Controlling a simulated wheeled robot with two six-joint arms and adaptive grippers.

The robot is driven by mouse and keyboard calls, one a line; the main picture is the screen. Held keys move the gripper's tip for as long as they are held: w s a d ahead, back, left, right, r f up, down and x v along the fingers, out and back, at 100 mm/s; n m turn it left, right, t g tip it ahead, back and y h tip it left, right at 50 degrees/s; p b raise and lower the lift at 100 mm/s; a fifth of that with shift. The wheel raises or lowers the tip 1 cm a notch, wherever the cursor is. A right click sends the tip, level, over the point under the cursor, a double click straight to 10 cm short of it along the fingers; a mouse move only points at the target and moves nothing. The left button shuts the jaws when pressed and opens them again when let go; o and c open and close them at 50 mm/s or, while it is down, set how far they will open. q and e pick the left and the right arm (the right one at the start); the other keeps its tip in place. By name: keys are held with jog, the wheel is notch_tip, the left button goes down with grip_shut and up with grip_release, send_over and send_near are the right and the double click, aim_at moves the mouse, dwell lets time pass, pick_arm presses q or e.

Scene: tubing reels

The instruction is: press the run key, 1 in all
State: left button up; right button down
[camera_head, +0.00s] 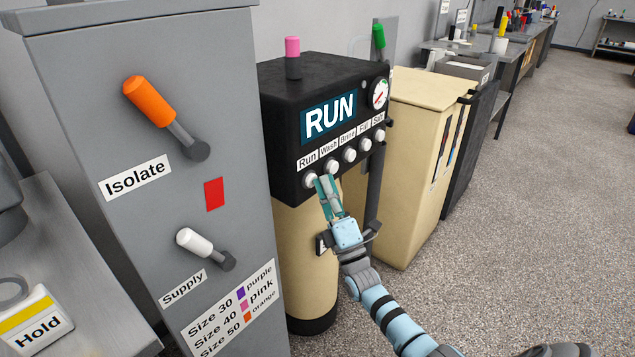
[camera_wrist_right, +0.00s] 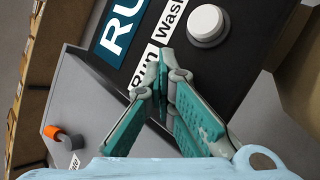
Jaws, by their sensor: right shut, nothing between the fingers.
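The black control head (camera_head: 285,130) carries a lit display (camera_head: 330,117) reading RUN. Below it is a row of white round keys labelled Run, Wash, Brine, Fill and Salt. The Run key (camera_head: 310,181) is the leftmost. My right gripper (camera_head: 325,183) is shut and empty, its teal fingertips at the Run key, just right of it in the head view. In the right wrist view the fingertips (camera_wrist_right: 162,68) are beside the Run label (camera_wrist_right: 143,70) and hide the Run key. I cannot tell whether they touch it. The Wash key (camera_wrist_right: 207,25) shows beyond them. My left gripper is out of view.
A grey cabinet (camera_head: 100,70) with an orange Isolate lever (camera_head: 150,102) and a white Supply lever (camera_head: 195,243) stands at left. A gauge (camera_head: 379,94) sits on the control head. A beige tank (camera_head: 415,150) stands to the right. The floor at right is clear.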

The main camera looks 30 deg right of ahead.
jog(key=shift+r, duration=0.15)
jog(key=shift+s+d+f+p, duration=0.15)
jog(key=shift+s+f+p, duration=0.05)
jog(key=shift+s+p, duration=0.55)
jog(key=s+p, duration=0.1)
jog(key=s, duration=0.1)
jog(key=s+d+p, duration=0.1)
jog(key=s+p, duration=0.1)
jog(key=shift+s+d, duration=0.2)
jog(key=shift+s, duration=0.2)
dwell(0.7)
